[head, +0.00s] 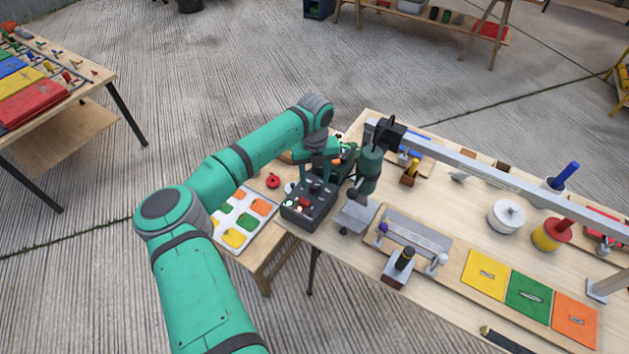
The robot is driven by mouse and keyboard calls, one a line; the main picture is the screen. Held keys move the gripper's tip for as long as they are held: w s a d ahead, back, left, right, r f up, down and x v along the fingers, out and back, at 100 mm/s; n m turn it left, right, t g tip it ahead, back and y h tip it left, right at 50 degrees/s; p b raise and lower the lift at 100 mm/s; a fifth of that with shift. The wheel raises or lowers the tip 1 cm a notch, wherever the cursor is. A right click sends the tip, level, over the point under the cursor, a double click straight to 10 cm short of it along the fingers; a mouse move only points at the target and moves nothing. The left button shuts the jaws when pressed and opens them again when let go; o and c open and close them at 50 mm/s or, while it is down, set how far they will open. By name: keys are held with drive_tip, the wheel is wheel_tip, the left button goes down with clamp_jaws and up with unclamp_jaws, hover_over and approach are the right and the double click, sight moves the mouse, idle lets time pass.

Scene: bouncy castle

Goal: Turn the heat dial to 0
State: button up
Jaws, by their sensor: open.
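A dark control box (322,208) stands near the left end of the wooden workbench. A black knob (316,187) stands up on its top, beside small red, white and green controls. The knob may be the heat dial; its markings and setting are too small to read. My gripper (318,168) is at the end of my green arm, pointing down just above and behind the box. It is open, and its fingertips are small and partly hidden. I cannot tell whether they touch the knob.
A dark green column (370,168) with a long grey bar stands right of the box. A tray of coloured pieces (238,222) lies to its left, near a red round item (273,181). Yellow (484,274), green and orange plates lie on the bench at right.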

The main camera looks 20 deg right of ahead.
drive_tip(key=shift+f, duration=0.85)
drive_tip(key=shift+c, duration=0.2)
drive_tip(key=c, duration=1)
